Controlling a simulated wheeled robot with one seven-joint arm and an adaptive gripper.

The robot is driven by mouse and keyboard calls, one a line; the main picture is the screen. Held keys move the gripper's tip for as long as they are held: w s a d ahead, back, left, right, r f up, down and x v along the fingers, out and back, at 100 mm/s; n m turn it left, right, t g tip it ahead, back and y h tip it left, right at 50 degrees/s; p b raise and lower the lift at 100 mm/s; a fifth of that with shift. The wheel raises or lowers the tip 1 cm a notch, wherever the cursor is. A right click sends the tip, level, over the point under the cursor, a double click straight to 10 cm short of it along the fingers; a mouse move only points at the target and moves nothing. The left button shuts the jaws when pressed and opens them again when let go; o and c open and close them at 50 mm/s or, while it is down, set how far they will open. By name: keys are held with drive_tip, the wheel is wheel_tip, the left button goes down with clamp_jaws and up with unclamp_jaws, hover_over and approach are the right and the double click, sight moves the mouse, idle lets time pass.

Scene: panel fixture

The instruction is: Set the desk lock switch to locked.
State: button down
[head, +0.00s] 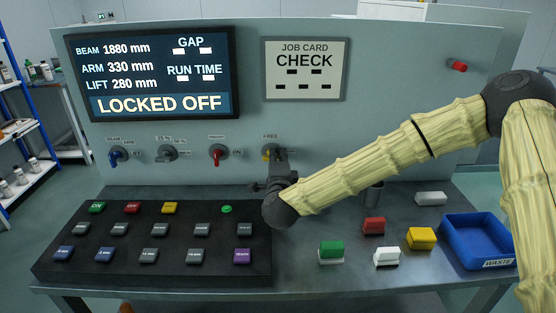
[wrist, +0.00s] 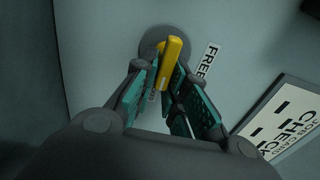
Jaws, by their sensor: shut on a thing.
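The desk lock switch is a yellow handle (head: 266,154) on a round grey base at the right end of the row of panel switches. A FREE label sits just above it in the head view. In the wrist view the yellow handle (wrist: 172,52) stands out from its base and slants between my fingers. My gripper (head: 274,157) is at the switch, and in the wrist view its teal-padded fingers (wrist: 166,78) are closed on the handle, one on each side. A second label behind the fingers is mostly hidden. My gripper hides part of the switch in the head view.
The display (head: 152,73) reads LOCKED OFF. A red switch (head: 217,155), a grey one (head: 167,153) and a blue one (head: 118,155) are to the left. A button board (head: 150,277) lies below. Coloured blocks and a blue waste tray (head: 478,260) are on the desk at right.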

drive_tip(key=shift+f, duration=0.1)
drive_tip(key=c, duration=1.5)
unclamp_jaws()
drive_tip(key=shift+d, duration=0.1)
drive_tip(key=s, duration=1.2)
